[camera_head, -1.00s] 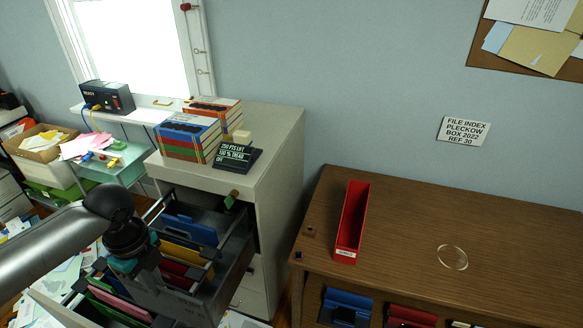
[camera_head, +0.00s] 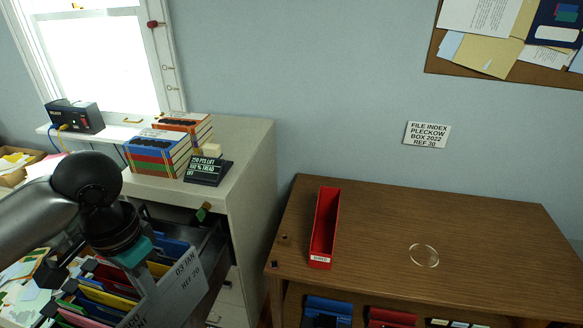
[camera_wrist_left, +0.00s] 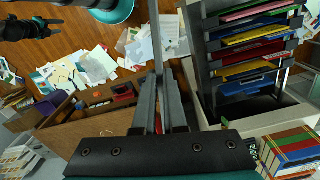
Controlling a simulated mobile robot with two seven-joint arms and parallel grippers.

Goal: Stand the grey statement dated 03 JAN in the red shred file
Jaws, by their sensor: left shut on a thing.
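My left gripper (camera_head: 146,280) is shut on the grey statement (camera_head: 178,294), which reads 03 JAN and REF 20. The statement is tilted, held in front of the open file drawer in the head view. In the left wrist view the statement (camera_wrist_left: 157,38) is edge-on between the fingers (camera_wrist_left: 160,105). The red shred file (camera_head: 324,228) is an open-topped upright box on the brown desk, to the right of the gripper and apart from it. A dark gripper, apparently my right one (camera_wrist_left: 48,28), shows small at the upper left of the wrist view; its jaw state is unclear.
The open drawer with coloured folders (camera_head: 105,290) lies beside and below the gripper. The cream cabinet (camera_head: 245,150) stands between the drawer and the brown desk (camera_head: 480,240). A clear round disc (camera_head: 424,255) lies on the desk.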

